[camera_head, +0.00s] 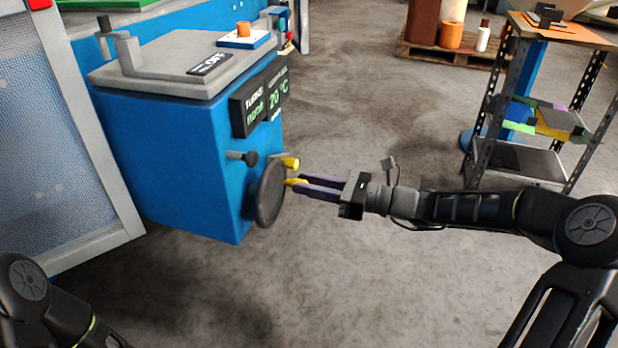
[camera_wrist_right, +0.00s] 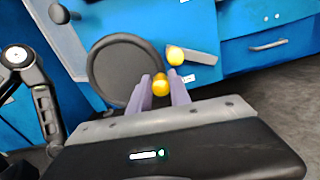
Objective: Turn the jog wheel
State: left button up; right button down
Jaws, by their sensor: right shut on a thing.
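The jog wheel (camera_head: 270,193) is a dark round disc on the side of the blue machine. It also shows in the right wrist view (camera_wrist_right: 122,62). A yellow knob (camera_wrist_right: 160,88) at the wheel's edge sits between the purple fingers of my right gripper (camera_head: 301,184), which is shut on it. The fingers partly hide the knob in the head view. My left arm shows at the lower left of the head view, but its gripper is out of view.
A second yellow knob (camera_head: 290,163) on a grey lever sits close above my right fingers. A dark knob (camera_head: 242,156) sticks out left of the wheel. The blue machine (camera_head: 170,165) has small displays. A metal shelf rack (camera_head: 520,160) stands at right; the floor between is clear.

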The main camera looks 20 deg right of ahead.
jog(key=c, duration=1.2)
grip_release()
jog(key=shift+f, duration=0.1)
jog(key=shift+d, duration=0.1)
jog(key=p+v, duration=0.2)
jog(key=v, duration=0.5)
jog(key=shift+s+d+p, duration=0.25)
jog(key=shift+d+p, duration=0.05)
jog(key=shift+p, duration=0.05)
jog(key=shift+c, duration=0.4)
